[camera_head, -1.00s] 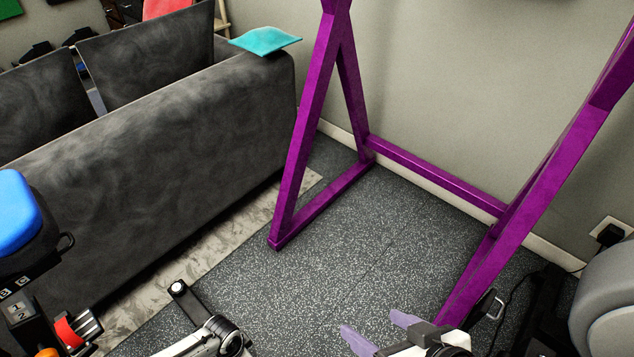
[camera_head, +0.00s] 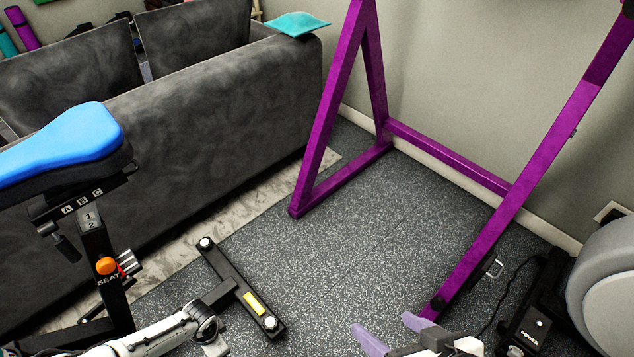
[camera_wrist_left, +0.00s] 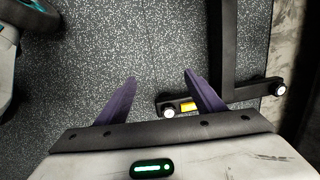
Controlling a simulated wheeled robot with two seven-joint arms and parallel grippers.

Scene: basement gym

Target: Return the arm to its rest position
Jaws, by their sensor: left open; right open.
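My left arm (camera_head: 170,332) comes in at the bottom left of the head view; its fingertips are not clear there. In the left wrist view my left gripper (camera_wrist_left: 158,83) shows two purple fingers spread apart, with nothing between them but speckled floor. My right gripper (camera_head: 380,321) is at the bottom of the head view, to the right of my left arm. Its pale purple fingers are apart and empty, over the floor near the foot of the purple frame.
An exercise bike with a blue seat (camera_head: 70,145) stands at the left, its black foot bar (camera_head: 238,283) close to my left arm. A grey sofa (camera_head: 190,130), a purple frame (camera_head: 325,130) and a grey machine (camera_head: 605,290) surround clear floor (camera_head: 370,245).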

